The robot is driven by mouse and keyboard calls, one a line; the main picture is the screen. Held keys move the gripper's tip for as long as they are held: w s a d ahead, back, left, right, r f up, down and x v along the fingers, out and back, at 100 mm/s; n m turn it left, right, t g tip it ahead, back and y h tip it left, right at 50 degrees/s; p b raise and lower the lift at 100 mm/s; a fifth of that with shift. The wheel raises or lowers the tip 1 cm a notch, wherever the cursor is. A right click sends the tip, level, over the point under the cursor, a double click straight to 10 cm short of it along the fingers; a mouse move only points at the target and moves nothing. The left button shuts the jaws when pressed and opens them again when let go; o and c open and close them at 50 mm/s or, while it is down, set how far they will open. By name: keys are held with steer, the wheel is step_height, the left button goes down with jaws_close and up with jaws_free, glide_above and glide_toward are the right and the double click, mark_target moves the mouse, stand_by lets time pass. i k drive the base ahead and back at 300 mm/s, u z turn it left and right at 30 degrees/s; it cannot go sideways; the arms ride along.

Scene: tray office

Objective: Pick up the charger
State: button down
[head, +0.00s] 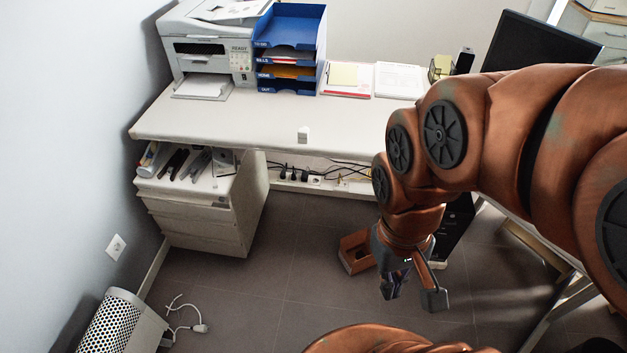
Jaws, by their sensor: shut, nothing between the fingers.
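A small white block (303,135), which looks like the charger, stands at the front edge of the white desk (340,115). It is too small to make out in detail. My gripper (412,295) hangs low over the floor, in front of the desk and to the right of the white block, well apart from it.
A printer (212,50) and a blue tray stack (290,48) stand at the desk's back left. A drawer cabinet (205,215) is below. A brown box (356,252) is on the floor behind my gripper. A white cable with a plug (200,328) lies at lower left.

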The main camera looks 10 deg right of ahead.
mark_target(303, 132)
steer(key=z, duration=1.5)
steer(key=i, duration=0.85)
steer(key=u, duration=4.15)
